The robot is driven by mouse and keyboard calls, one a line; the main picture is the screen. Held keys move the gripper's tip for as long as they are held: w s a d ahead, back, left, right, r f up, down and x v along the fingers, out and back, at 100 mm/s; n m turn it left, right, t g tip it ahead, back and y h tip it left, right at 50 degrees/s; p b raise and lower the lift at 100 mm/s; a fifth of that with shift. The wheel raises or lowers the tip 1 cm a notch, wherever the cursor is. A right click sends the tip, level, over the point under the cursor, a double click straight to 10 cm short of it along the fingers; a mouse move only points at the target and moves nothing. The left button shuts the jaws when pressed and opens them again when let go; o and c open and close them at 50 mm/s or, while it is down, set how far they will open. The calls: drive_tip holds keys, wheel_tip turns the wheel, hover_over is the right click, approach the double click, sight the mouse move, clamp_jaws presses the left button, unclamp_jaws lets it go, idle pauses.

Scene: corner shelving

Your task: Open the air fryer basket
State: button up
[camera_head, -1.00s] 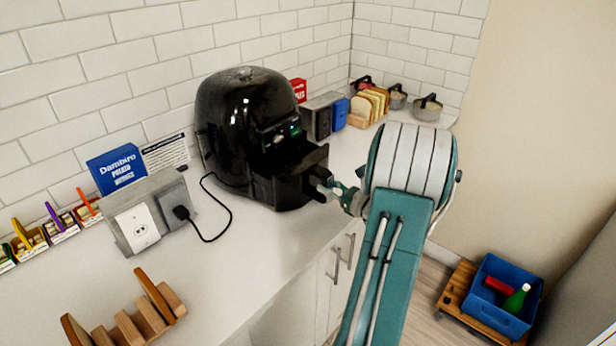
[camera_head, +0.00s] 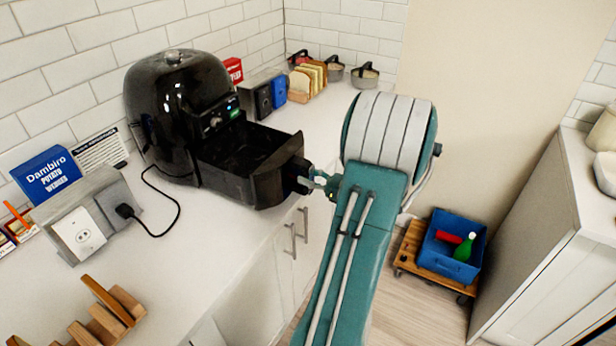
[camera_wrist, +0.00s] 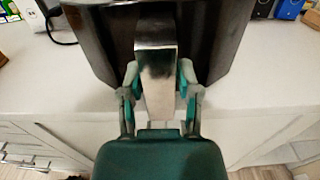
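The black air fryer (camera_head: 180,105) stands on the counter against the tiled wall. Its basket (camera_head: 245,165) is pulled well out of the body, and its dark inside shows from above. My gripper (camera_head: 316,182) is at the handle on the basket's front. In the wrist view, the basket (camera_wrist: 215,45) fills the top, and the shiny handle (camera_wrist: 157,75) runs down between the two fingers of my gripper (camera_wrist: 160,95). The fingers sit close on both sides of the handle and appear closed on it.
An outlet box (camera_head: 85,225) with a plugged black cord (camera_head: 175,215) stands left of the fryer. A wooden rack (camera_head: 105,315) is at the counter's near left. Bread slices (camera_head: 305,80) and pots stand behind. A blue bin (camera_head: 450,245) sits on a wheeled board on the floor.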

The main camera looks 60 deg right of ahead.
drive_tip(key=shift+o, duration=0.9)
drive_tip(key=s, duration=1.2)
drive_tip(key=shift+f, duration=0.15)
